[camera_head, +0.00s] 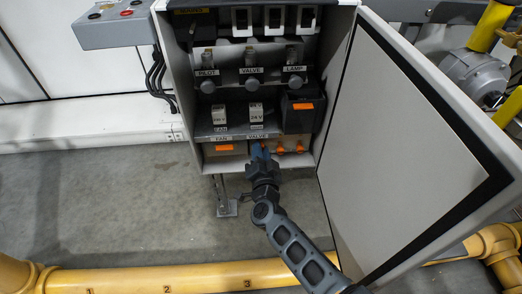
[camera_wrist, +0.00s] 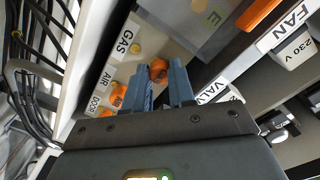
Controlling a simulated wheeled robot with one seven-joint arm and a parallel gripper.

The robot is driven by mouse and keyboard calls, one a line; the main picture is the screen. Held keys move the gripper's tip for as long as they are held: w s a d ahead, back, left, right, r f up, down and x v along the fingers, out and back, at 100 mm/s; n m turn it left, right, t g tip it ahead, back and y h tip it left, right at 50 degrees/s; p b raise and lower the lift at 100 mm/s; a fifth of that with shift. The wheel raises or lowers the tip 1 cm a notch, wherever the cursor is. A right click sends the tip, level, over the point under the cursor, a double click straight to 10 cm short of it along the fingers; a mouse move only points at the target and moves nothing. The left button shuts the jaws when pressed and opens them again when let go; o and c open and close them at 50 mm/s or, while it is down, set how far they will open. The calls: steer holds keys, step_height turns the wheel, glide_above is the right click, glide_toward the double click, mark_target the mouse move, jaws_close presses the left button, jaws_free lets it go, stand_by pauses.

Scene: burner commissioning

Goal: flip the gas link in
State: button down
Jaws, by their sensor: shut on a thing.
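The gas link (camera_wrist: 158,70) is an orange-ended piece between my blue fingertips in the wrist view, beside the GAS label (camera_wrist: 124,40). A bare yellowish stud (camera_wrist: 135,48) shows next to that label, apart from the orange end. My gripper (camera_head: 262,151) is shut on the link at the bottom row of the open cabinet. My fingers hide most of the link in the head view. The orange air link (camera_wrist: 118,92) and door link (camera_wrist: 103,112) sit beside their labels.
The cabinet door (camera_head: 410,140) stands open to the right, close to my arm. A box with an orange label (camera_head: 225,148) is left of my gripper. Black cables (camera_wrist: 40,50) hang at the wrist view's left. A yellow pipe (camera_head: 170,277) crosses the floor.

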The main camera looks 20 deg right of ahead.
steer(key=shift+r, duration=0.15)
steer(key=c, duration=0.9)
jaws_free()
steer(key=shift+c, duration=0.2)
steer(key=p+v, duration=0.3)
steer(key=v, duration=0.5)
